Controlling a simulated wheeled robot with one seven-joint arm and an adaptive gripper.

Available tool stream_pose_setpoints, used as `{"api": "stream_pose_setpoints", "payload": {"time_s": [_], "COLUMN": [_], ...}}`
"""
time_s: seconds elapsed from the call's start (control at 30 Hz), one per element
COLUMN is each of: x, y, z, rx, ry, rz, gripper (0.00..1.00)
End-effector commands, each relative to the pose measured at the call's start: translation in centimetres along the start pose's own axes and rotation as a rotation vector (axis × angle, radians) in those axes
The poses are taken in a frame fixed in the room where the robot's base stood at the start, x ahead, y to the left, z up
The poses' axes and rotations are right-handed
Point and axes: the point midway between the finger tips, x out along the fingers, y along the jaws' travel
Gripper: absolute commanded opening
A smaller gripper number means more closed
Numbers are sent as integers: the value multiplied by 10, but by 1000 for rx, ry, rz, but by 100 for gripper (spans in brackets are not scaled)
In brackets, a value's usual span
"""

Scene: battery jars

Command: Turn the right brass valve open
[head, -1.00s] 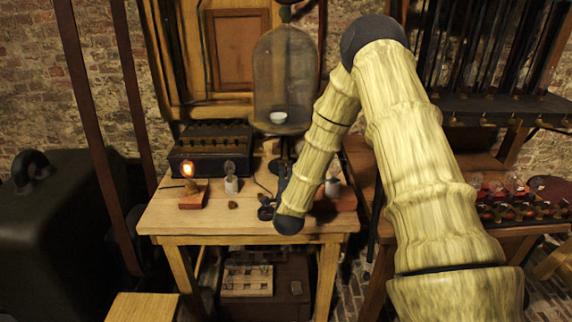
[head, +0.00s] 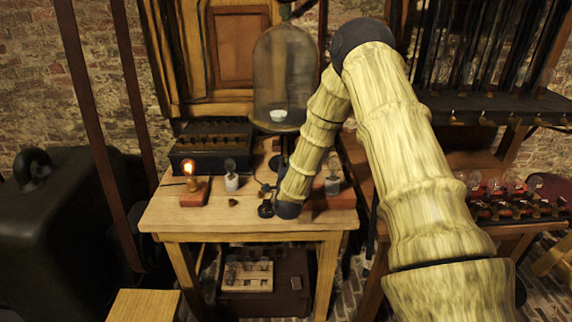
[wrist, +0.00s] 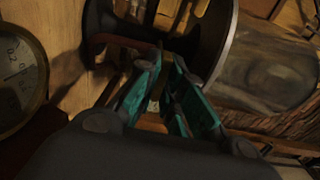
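My gripper (wrist: 168,62) shows in the wrist view with two teal-padded fingers. A narrow gap shows between their tips. I cannot tell whether they hold something thin or are only partly open. Dark curved metal (wrist: 212,45) lies beyond and around the fingertips. I cannot make out the right brass valve for certain in either view. In the head view my arm ends low over the right half of the wooden table (head: 240,222), and my gripper is not clearly seen there. A glass bell jar (head: 284,70) stands behind my arm.
A round gauge (wrist: 20,75) is close at the left in the wrist view. On the table are a lit lamp (head: 190,175), a grey-white jar (head: 231,178), another jar (head: 332,182) right of my arm, and a dark battery box (head: 212,148). The table's front left is clear.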

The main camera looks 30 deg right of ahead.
Motion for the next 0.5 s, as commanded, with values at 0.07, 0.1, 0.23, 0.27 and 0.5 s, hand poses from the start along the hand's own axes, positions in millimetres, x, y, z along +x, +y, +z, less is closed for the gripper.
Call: {"api": "stream_pose_setpoints", "payload": {"time_s": [0.07,0.1,0.23,0.27,0.5], "x": [0,0,0,0,0], "y": [1,1,1,1,2], "z": [0,0,0,0,0], "rx": [0,0,-6,-10,-94], "ry": [0,0,0,0,0], "rz": [1,1,1,1,1], "gripper": [0,0,0,0,0]}}
